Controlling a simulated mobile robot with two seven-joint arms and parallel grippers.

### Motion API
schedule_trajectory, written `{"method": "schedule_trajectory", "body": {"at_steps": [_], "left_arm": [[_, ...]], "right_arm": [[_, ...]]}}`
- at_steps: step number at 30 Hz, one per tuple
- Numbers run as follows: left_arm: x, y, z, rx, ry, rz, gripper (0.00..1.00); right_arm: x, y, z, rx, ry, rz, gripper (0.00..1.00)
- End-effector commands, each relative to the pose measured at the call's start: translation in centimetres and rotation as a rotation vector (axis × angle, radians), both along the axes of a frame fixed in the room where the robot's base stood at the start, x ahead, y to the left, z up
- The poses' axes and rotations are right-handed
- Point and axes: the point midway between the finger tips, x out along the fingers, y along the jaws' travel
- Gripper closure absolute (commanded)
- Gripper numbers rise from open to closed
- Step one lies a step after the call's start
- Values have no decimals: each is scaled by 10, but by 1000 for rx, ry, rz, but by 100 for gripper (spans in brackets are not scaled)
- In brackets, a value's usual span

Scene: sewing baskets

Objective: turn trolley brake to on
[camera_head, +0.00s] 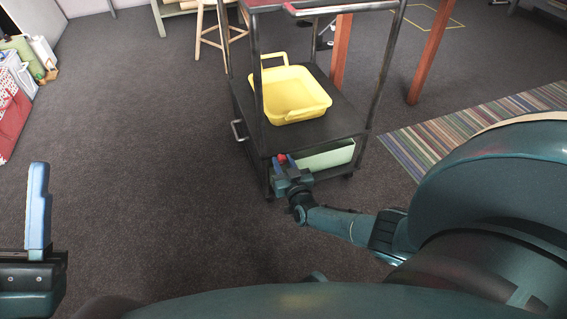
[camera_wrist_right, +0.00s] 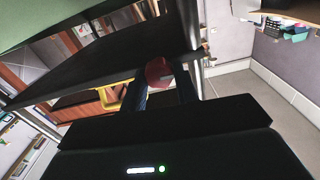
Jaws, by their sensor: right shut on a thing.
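The black trolley (camera_head: 327,137) stands in the middle of the head view, with upright posts and a red-edged top. A small red part (camera_head: 282,157), which looks like the brake lever, sits at its near lower corner. My right gripper (camera_head: 285,163) is shut on this red part, its blue fingers on either side. In the right wrist view the red part (camera_wrist_right: 158,71) shows between the fingertips, close to the dark shelf (camera_wrist_right: 90,75); its brake setting cannot be read. My left gripper (camera_head: 38,210) shows at the left with one blue finger, away from the trolley.
A yellow basket (camera_head: 300,92) sits on the trolley's shelf and a pale green bin (camera_head: 327,158) is below it. A wooden stool (camera_head: 218,35) and reddish posts (camera_head: 430,55) stand behind. A striped rug (camera_head: 470,125) lies right; the carpet at left is clear.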

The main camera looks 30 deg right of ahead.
Motion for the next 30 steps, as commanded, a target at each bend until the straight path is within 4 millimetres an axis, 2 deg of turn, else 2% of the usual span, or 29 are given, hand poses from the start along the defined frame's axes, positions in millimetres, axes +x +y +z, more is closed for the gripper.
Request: {"method": "schedule_trajectory", "body": {"at_steps": [8, 30], "left_arm": [[0, 0, -1, 1, 1, -1, 48], [0, -1, -1, 0, 3, -1, 48]], "right_arm": [[0, -1, 0, 193, -46, -3, 93], [-1, -4, -2, 875, -211, -4, 93]]}}
